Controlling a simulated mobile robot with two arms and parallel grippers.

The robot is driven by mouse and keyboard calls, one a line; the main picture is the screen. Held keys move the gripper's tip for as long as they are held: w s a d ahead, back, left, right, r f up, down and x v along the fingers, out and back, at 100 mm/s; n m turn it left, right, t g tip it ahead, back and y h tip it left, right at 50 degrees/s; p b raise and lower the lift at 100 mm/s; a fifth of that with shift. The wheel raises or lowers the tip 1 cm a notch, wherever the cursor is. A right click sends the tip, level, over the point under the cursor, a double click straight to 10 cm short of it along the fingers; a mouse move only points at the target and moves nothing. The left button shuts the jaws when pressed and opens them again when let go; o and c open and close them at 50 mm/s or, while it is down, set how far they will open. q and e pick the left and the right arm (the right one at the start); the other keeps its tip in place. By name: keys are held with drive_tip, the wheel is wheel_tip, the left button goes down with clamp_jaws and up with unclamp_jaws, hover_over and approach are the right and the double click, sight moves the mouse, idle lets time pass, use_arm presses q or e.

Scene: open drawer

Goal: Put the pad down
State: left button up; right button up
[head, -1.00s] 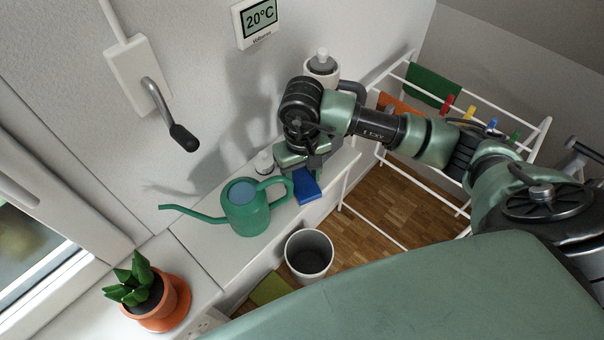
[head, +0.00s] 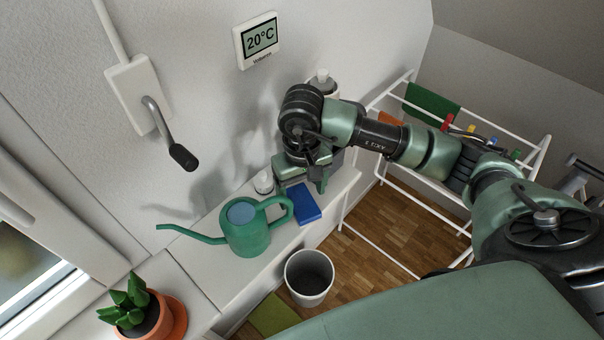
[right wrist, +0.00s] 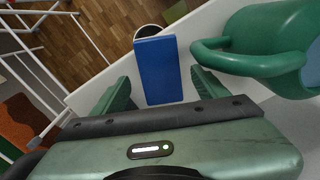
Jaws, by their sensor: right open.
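The blue pad (head: 304,204) lies on the white ledge (head: 222,282), to the right of the green watering can (head: 246,236). In the right wrist view the pad (right wrist: 158,70) lies beyond and between the two fingers, with gaps on both sides. My right gripper (head: 304,184) is open just above the ledge, at the pad's wall side. Its spread green fingers show in the right wrist view (right wrist: 160,92). My left gripper is not in view.
A small white bottle (head: 264,183) stands behind the watering can. A grey bin (head: 309,277) stands on the floor below the ledge. A white drying rack (head: 384,254) is at the right, and a potted plant (head: 140,312) at the lower left.

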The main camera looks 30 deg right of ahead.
sight(302, 201)
wheel_tip(302, 201, up, 10)
drive_tip(key=b, duration=0.2)
drive_tip(key=shift+f, duration=0.15)
drive_tip(key=shift+f, duration=0.1)
idle(0.3)
